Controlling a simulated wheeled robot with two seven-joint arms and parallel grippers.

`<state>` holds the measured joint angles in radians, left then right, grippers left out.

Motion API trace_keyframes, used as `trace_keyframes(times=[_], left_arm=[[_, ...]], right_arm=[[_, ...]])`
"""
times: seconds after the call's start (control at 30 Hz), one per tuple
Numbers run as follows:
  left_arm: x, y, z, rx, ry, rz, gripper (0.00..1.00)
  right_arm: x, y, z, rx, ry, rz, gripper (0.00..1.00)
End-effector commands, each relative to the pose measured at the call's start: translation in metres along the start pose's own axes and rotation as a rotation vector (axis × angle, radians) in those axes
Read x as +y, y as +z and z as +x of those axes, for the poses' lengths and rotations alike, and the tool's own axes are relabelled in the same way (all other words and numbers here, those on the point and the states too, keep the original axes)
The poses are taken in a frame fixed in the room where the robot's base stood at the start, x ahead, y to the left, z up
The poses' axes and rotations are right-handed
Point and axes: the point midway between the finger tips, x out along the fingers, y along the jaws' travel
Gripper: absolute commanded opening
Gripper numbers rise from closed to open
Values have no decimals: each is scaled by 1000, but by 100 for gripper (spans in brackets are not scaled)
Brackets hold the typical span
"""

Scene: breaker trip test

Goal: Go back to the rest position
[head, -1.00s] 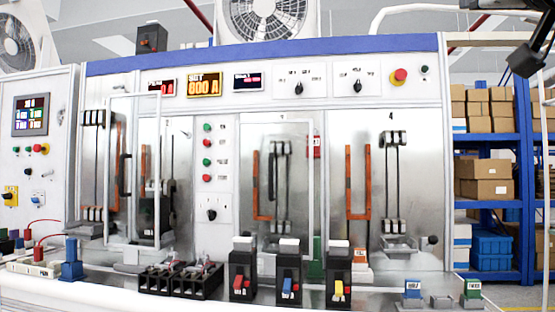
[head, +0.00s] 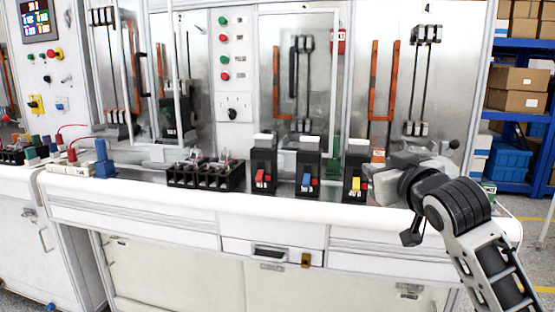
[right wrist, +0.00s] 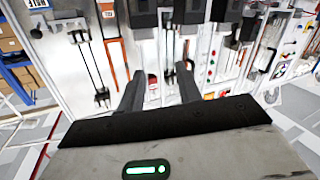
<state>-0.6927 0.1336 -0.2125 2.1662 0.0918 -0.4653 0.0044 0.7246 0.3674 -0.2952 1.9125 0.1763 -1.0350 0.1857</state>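My right arm comes in from the lower right in the head view. Its gripper (head: 385,186) is in front of the right end of the bench, overlapping the counter edge near the breaker with the yellow lever (head: 354,181). In the right wrist view its two fingers (right wrist: 157,80) stand apart with nothing between them. Breakers with a red lever (head: 262,177) and a blue lever (head: 308,179) stand upright on the counter to the left. My left gripper is not in view.
The white counter (head: 190,203) runs across the view, with drawers and cabinet doors below. A black terminal block (head: 205,177) and a blue block (head: 104,160) are on it. Blue shelving with cartons (head: 517,90) stands at the right. Floor shows at the lower right.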

Motion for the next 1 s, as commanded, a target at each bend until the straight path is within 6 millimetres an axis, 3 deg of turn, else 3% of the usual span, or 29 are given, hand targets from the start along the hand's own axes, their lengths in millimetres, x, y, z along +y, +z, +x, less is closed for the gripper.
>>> trace_keyframes(times=[0.03, 0.17, 0.27, 0.4, 0.5, 0.6, 0.73, 0.83, 1.0], left_arm=[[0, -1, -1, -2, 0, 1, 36], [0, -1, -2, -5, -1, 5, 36], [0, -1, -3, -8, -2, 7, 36], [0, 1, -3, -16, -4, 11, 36], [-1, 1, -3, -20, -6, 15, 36], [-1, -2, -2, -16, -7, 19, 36], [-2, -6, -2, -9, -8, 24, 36], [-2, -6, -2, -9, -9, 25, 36], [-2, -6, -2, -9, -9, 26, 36]], right_arm=[[-17, 42, -2, -47, -33, 13, 35], [-55, 132, -20, -133, -101, 44, 35], [-83, 198, -49, -201, -144, 79, 35], [-119, 278, -107, -298, -185, 134, 35], [-139, 322, -156, -365, -201, 174, 35], [-153, 352, -201, -421, -204, 204, 35], [-164, 374, -242, -471, -203, 229, 35], [-167, 381, -259, -490, -200, 238, 35], [-168, 383, -264, -496, -199, 240, 35]])
